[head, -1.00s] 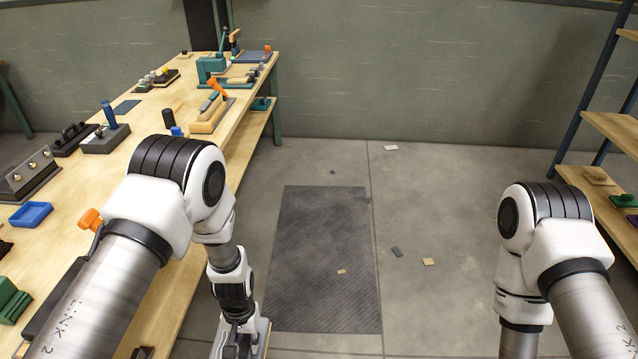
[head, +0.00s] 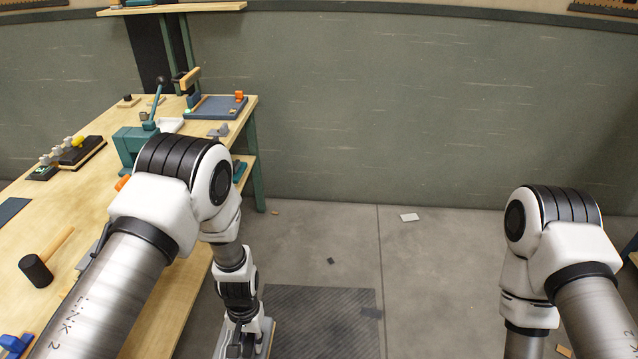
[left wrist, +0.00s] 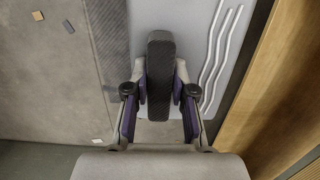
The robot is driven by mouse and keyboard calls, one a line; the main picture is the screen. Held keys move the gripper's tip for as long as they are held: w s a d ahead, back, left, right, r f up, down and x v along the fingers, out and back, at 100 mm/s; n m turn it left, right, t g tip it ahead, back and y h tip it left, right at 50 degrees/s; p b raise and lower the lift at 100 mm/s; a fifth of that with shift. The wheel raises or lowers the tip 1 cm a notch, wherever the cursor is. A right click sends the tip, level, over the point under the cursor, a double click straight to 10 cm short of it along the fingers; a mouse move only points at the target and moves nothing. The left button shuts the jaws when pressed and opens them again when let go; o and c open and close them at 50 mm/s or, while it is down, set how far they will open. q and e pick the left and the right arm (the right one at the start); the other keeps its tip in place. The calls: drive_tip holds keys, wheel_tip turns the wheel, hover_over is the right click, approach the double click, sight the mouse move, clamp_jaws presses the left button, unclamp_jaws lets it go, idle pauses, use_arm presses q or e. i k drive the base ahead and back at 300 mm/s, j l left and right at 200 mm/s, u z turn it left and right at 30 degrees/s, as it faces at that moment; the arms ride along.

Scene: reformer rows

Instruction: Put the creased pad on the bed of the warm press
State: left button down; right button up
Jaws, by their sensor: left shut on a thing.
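The creased pad (left wrist: 200,25) is a flat light-grey plate with white wavy ridges along one side and a dark ribbed grip bar on it. My left gripper (left wrist: 159,90) is shut on that bar in the left wrist view. In the head view the left gripper (head: 243,343) and a strip of the pad (head: 267,338) show at the bottom edge, right of the bench. Towards the bench's far end stand a teal lever press (head: 130,145) and a blue-grey flat-bed device (head: 218,107) with an upright part. I cannot tell which is the warm press. My right gripper is out of view.
The wooden bench (head: 75,215) runs along the left, with a black mallet (head: 37,270) and a knobbed block (head: 80,152) on it. A dark floor mat (head: 325,315) lies right of the pad. Open concrete floor reaches the green wall.

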sight(214, 104)
drive_tip(key=i, duration=2.95)
drive_tip(key=u, duration=0.05)
